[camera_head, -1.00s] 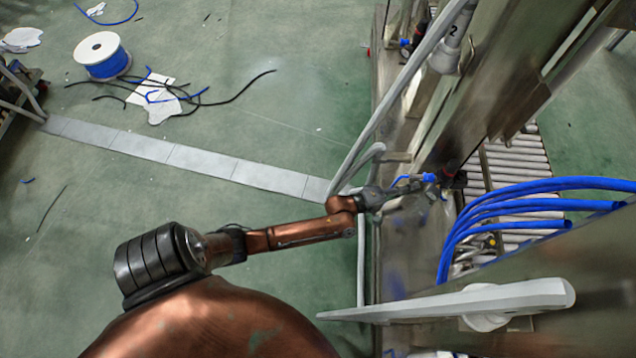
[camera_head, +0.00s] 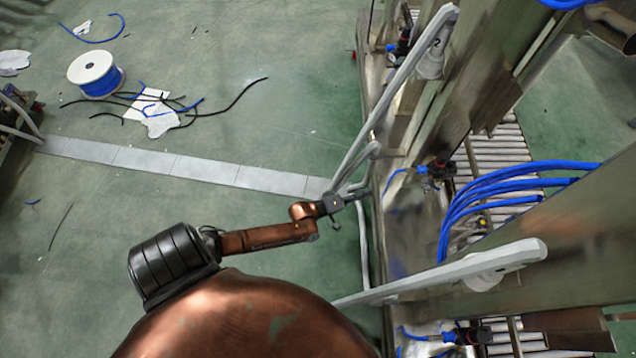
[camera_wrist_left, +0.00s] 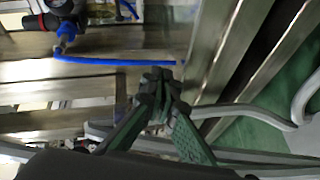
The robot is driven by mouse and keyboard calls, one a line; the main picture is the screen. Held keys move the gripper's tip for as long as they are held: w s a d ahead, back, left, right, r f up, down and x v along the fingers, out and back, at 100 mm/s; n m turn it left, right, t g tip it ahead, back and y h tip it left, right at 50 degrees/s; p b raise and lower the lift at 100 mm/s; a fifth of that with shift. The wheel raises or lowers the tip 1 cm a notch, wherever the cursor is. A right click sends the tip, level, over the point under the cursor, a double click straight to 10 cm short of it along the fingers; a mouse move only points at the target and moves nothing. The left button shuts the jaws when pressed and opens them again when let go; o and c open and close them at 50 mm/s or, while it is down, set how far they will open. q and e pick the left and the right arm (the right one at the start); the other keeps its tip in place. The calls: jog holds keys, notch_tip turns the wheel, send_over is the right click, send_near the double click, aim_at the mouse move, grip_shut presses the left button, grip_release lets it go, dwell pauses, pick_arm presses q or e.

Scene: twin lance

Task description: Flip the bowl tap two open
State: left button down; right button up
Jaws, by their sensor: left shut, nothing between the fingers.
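A black tap body with a blue fitting (camera_head: 428,170) sits on the metal frame right of centre in the head view. A thin blue line, hose or lever, curves from it to the left. I cannot read a number on it. In the left wrist view the blue fitting (camera_wrist_left: 67,31) is at upper left, with the blue line running right from it. My left gripper (camera_head: 352,192) is left of the tap, apart from it, at the frame's edge. In the wrist view its green-black fingers (camera_wrist_left: 160,80) meet at the tips, shut and empty. My right gripper is not in view.
A grey bent rail (camera_head: 395,100) rises beside my left gripper. A grey bar (camera_head: 450,272) crosses in front. Similar blue-black fittings show at far end (camera_head: 395,47) and near end (camera_head: 466,336). Blue hoses (camera_head: 500,190) arch at right.

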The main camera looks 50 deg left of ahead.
pick_arm(q)
jog(key=s+a+f+m+g+y+p, duration=0.1)
jog(key=s+a+f+m+g+p, duration=0.1)
jog(key=s, duration=0.5)
jog(key=s+a+f+m+g+y+p, duration=0.1)
jog(key=s+a+f+m+g+p, duration=0.1)
jog(key=s+f+p, duration=0.3)
jog(key=shift+s+a+f, duration=0.65)
jog(key=shift+s+f, duration=0.55)
jog(key=shift+s, duration=0.5)
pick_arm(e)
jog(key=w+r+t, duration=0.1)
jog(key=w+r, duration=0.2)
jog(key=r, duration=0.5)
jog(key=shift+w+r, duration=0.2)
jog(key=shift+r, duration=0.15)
